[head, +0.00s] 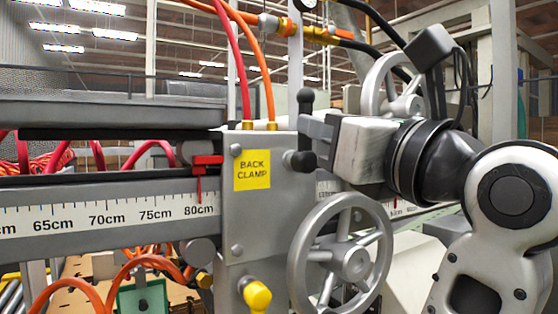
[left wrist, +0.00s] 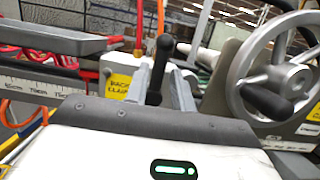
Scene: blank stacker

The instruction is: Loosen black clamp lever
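The black clamp lever (head: 306,112) stands upright at the right edge of the grey clamp block (head: 265,218), near the yellow BACK CLAMP label (head: 252,170). My left gripper (head: 316,128) reaches in from the right, with its grey fingers at the lever's height. In the left wrist view the lever (left wrist: 161,66) stands in front of my gripper (left wrist: 165,88), its fingers apart on either side, with a gap seen on the right. Contact with the lever cannot be made out. My right gripper is not in view.
A grey handwheel (head: 345,258) sits just below my gripper, and another (head: 392,88) is behind it. Red and orange hoses (head: 262,65) rise from the block's top. A ruler rail (head: 110,217) with a red pointer (head: 203,162) runs left.

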